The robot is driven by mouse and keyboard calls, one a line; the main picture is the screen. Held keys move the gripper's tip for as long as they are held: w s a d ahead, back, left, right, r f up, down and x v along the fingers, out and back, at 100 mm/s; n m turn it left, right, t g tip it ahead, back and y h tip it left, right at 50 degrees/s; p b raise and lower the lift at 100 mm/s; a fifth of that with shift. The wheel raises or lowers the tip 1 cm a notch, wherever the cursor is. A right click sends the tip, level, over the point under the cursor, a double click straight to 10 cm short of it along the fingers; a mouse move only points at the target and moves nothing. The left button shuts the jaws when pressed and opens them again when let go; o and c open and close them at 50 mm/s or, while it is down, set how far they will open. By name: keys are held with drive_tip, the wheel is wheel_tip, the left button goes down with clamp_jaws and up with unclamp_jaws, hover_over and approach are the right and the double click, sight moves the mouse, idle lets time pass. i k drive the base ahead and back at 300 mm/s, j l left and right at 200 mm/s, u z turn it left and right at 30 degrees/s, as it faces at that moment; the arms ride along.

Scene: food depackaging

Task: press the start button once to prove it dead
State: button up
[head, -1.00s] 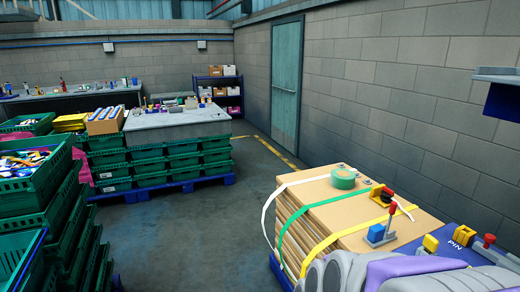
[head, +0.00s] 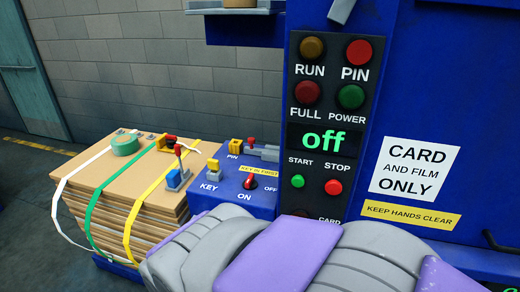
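The start button (head: 297,181) is a small green button under the word START on the black control panel (head: 320,212) of a blue machine. The red stop button (head: 333,187) is to its right. The display (head: 323,140) above them reads "off" in green. RUN, PIN, FULL and POWER lamps sit higher on the panel. A red-handled switch (head: 250,182) stands on the blue ledge between the words ON and OFF. My grey and purple arm crosses the bottom of the view, below the buttons. My gripper is not in view.
A strapped stack of cardboard (head: 105,175) stands left of the machine, with green tape (head: 125,145) and small levered devices on top. A yellow block (head: 213,165) stands by KEY. Signs read "CARD AND FILM ONLY" (head: 414,170) and "KEEP HANDS CLEAR" (head: 410,214). Floor shows at far left.

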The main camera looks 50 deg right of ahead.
sight(298, 181)
drive_tip(key=z, duration=2.05)
